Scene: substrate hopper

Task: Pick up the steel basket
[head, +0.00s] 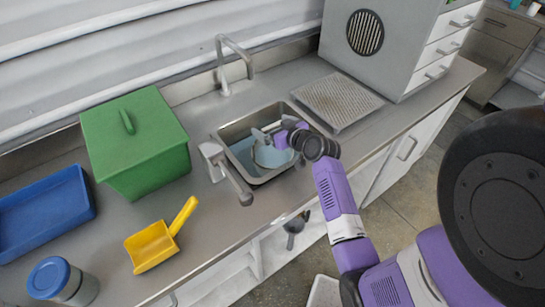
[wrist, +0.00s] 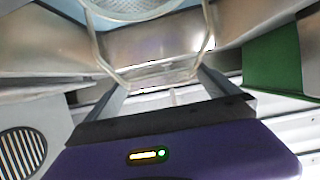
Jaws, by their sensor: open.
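The steel basket (head: 270,155) is in the sink, partly hidden behind my gripper (head: 267,137) in the head view. In the wrist view its round, pale mesh body (wrist: 130,8) is cut off by the top edge. A thin, bent metal handle appears to arch from the basket toward my gripper (wrist: 160,84). My gripper is open, over the sink. The handle's top lies near the fingertips, but I cannot tell whether it is between them or touching.
The sink (head: 228,133) has steel walls close around the basket. A tap (head: 222,65) stands behind it, and a lever-like fitting (head: 228,175) at its left. A green box (head: 135,145), yellow scoop (head: 155,245), blue tray (head: 45,212) and perforated plate (head: 338,98) occupy the counter.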

